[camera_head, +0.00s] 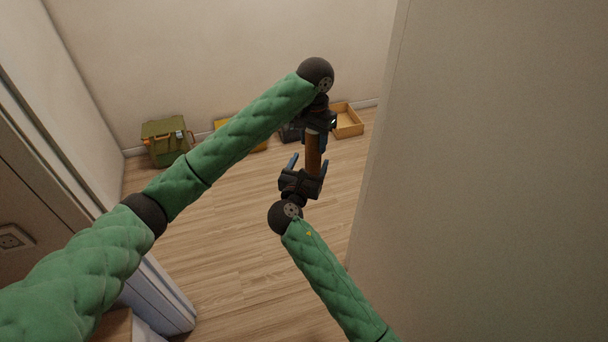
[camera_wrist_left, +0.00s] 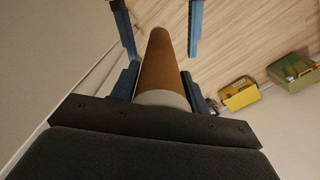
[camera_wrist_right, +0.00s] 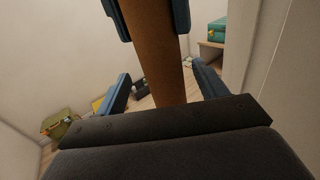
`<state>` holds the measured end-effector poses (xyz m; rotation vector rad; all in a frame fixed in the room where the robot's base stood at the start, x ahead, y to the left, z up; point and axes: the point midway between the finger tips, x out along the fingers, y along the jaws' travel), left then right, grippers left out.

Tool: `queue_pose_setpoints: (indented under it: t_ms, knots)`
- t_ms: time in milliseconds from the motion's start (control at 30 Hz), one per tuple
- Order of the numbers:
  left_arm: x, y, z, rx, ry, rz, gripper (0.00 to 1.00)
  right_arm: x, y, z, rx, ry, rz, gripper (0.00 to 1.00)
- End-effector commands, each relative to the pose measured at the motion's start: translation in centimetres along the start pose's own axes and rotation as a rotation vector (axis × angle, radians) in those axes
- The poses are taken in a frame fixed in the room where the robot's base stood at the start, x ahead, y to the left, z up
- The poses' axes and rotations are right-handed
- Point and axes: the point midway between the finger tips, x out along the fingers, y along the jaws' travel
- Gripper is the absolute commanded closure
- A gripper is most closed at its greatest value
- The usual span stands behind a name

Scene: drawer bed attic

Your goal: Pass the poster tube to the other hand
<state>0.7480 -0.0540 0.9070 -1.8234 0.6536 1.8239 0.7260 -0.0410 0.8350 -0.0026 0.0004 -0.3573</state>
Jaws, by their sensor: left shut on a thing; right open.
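The poster tube (camera_head: 313,152) is a brown cylinder with a pale end near my left gripper. My left gripper (camera_head: 318,124) is shut on it near that end. In the left wrist view the brown tube (camera_wrist_left: 160,64) runs away between the blue fingers. My right gripper (camera_head: 307,163) is open below, its fingers spread to either side of the tube's lower part. In the right wrist view the tube (camera_wrist_right: 158,60) passes between these fingers, with visible gaps at both sides. The exact lower end is hidden in the head view.
A green toolbox (camera_head: 165,140), a yellow bin (camera_head: 259,147), a dark case (camera_head: 291,134) and an open wooden box (camera_head: 347,120) stand along the back wall. A large plain panel (camera_head: 480,170) borders the right side. The wooden floor (camera_head: 235,235) between is clear.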

Motion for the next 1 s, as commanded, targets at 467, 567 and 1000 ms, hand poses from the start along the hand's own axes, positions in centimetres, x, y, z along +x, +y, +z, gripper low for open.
queue_pose_setpoints:
  t_ms: [467, 567, 1000]
  knots:
    - [0.0, 0.0, 0.0, 0.0, 0.0, 0.0, 0.92, 3.7, 0.0, 0.0, 0.001, 0.001, 0.0, 0.29]
    - [0.0, 0.0, 0.0, 0.0, 0.0, 0.0, 0.92, 3.7, 0.0, 0.0, 0.001, 0.001, 0.0, 0.29]
    - [0.0, 0.1, 0.0, 0.002, 0.001, 0.001, 0.92, 3.6, 0.1, 0.0, 0.002, 0.001, 0.001, 0.8]
